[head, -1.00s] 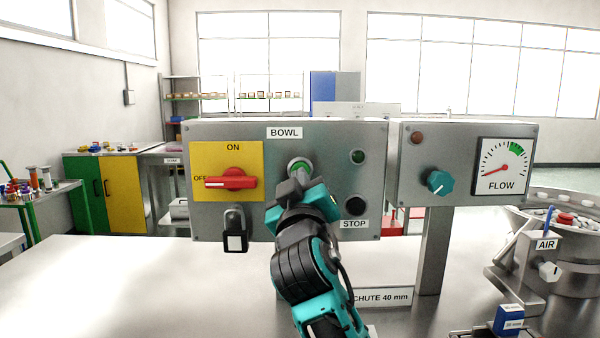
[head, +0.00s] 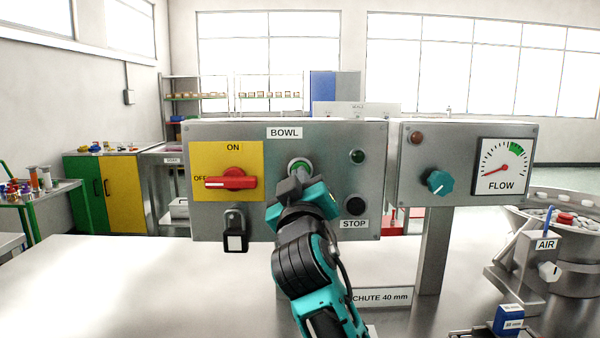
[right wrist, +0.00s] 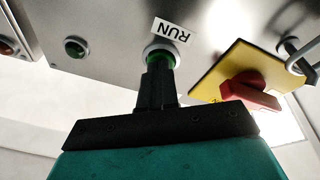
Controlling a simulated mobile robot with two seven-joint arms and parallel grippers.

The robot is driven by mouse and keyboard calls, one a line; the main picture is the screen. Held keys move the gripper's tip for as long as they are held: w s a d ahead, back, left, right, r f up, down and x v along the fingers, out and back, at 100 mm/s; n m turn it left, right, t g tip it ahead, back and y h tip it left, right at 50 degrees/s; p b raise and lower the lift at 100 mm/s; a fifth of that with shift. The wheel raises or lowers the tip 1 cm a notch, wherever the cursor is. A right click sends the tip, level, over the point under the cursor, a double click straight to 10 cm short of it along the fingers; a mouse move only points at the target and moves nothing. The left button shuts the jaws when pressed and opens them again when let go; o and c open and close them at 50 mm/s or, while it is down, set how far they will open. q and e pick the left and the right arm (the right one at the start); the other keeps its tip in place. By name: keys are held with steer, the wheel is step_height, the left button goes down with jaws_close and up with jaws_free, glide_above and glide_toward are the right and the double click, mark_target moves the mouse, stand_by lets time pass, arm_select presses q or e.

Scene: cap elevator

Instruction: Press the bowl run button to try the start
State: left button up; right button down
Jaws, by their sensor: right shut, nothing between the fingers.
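The bowl panel (head: 270,216) is a grey metal box facing me. Its green run button (head: 300,164) sits in a light ring, under the BOWL label; in the right wrist view the button (right wrist: 159,52) is beside the RUN label. My right gripper (head: 301,174) is shut and empty, its fingertips (right wrist: 157,68) at the button, covering part of it. They appear to touch it, but I cannot tell whether it is pushed in. The red switch (head: 231,182) lies level, pointing at OFF. My left gripper is out of view.
A black STOP button (head: 356,205) and a dark green lamp (head: 357,157) sit right of my gripper. A padlock (head: 236,236) hangs below the switch. The flow gauge (head: 504,166) and teal knob (head: 439,182) are on the right-hand panel. The table's left side is clear.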

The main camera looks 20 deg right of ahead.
steer(key=shift+w, duration=0.2)
steer(key=shift+s+a, duration=0.25)
steer(key=shift+s, duration=0.65)
steer(key=shift+s+a, duration=0.25)
steer(key=shift+s, duration=0.6)
steer(key=shift+s+a, duration=0.25)
steer(key=shift+s, duration=0.65)
